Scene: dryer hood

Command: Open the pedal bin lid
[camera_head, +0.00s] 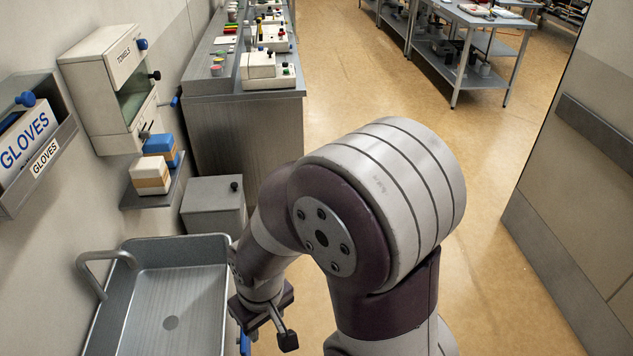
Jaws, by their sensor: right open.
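A grey box-shaped bin with a flat lid (212,193) stands on the floor by the left wall, beyond the sink. It looks like the pedal bin, and its lid lies flat and shut. A small dark knob (234,186) shows at the lid's right side. No pedal is visible; the bin's lower part is hidden by the sink and my arm. My right gripper (265,326) points down beside the sink's right edge, nearer to me than the bin and apart from it. Its jaws are open, and I see nothing between them. My left gripper is not in view.
A metal sink (190,290) with a curved tap stands at lower left. Above are a glove box (28,135), a towel dispenser (118,80) and a small shelf with boxes. A grey counter (235,130) stands behind the bin. The floor right of my arm is clear.

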